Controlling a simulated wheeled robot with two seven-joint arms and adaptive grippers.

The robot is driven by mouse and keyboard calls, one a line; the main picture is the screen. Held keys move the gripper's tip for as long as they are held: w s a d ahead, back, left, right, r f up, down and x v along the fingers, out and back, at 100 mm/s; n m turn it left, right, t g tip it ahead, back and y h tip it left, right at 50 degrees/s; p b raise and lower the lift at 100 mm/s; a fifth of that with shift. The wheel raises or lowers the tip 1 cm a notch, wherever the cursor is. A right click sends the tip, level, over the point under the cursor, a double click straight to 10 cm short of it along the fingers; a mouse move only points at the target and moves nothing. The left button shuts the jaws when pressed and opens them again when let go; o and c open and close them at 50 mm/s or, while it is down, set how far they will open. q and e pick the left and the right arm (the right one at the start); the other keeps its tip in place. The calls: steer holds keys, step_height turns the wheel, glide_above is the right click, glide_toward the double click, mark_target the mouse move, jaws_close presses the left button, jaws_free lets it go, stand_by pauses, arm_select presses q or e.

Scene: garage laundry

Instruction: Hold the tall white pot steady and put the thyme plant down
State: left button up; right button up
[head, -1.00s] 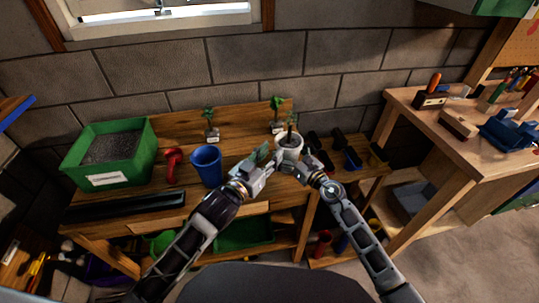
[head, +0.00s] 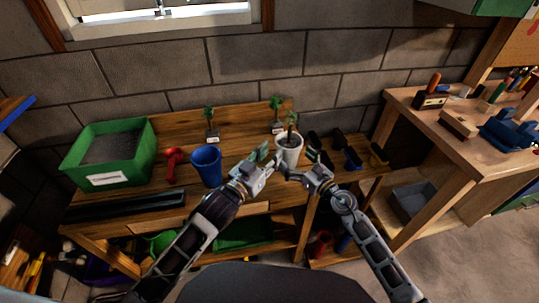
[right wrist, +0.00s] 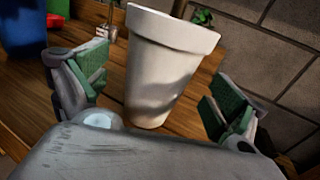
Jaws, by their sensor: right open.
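I cannot tell whether that plant is the thyme. My right gripper (head: 284,167) is open in front of the pot. In the right wrist view, the pot (right wrist: 160,75) shows between the spread fingers of my right gripper (right wrist: 160,83), with gaps on both sides. My left gripper (head: 268,155) is just left of the pot, with green pads showing; its jaw opening is unclear.
Two small plants with pale labels (head: 212,128) (head: 277,116) stand along the back of the bench. A blue cup (head: 206,167), a red scoop (head: 173,160) and a green soil bin (head: 105,155) are at left. Dark and coloured small containers (head: 352,160) sit at right.

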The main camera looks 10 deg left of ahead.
steer(key=shift+v, duration=3.85)
